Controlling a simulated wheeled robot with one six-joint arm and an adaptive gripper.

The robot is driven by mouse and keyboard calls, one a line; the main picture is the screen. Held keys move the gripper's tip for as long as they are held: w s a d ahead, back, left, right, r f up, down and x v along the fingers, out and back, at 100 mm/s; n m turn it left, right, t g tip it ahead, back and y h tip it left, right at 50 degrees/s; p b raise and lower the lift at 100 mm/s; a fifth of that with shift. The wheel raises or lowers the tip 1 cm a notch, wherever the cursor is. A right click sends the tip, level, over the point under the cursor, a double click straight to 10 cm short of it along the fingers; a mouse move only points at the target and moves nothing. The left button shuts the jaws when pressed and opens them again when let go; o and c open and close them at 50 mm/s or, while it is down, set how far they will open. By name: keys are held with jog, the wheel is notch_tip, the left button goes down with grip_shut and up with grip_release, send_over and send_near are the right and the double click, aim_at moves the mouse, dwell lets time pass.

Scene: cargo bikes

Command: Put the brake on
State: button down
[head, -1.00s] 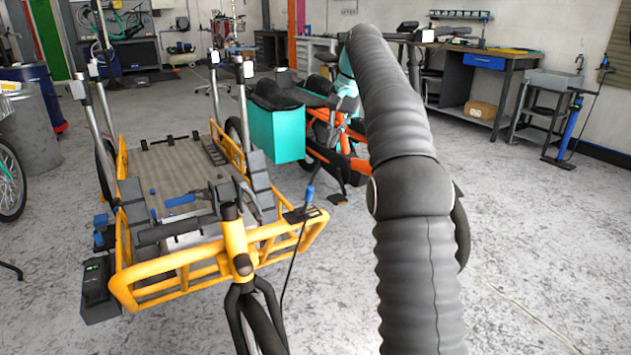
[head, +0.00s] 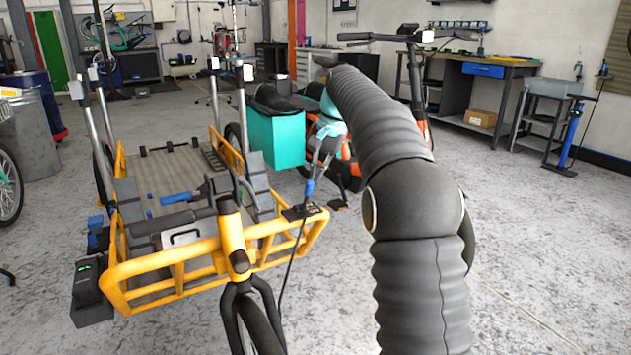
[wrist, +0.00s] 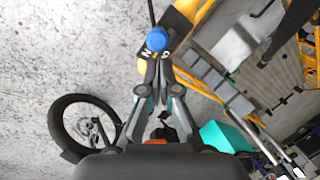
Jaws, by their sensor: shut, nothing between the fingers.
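A lever with a blue knob (head: 308,188) stands on a black plate (head: 318,211) at the right front of the yellow cargo bike frame (head: 285,250). The blue knob also shows in the wrist view (wrist: 157,39), with white letters on the plate (wrist: 178,27) around it. My gripper (head: 312,174) is just above the knob in the head view. In the wrist view my gripper (wrist: 154,64) has its fingertips together, pointing at the knob, with nothing between them. I cannot tell whether they touch the knob. The lever's lower part is hidden in the wrist view.
A teal box (head: 274,138) on an orange bike stands close behind my gripper. Upright grey posts (head: 107,135) rise from the cargo bed. A workbench (head: 485,62) stands at the back right.

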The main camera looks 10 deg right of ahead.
jog(key=shift+s+a, duration=0.25)
jog(key=shift+s, duration=0.1)
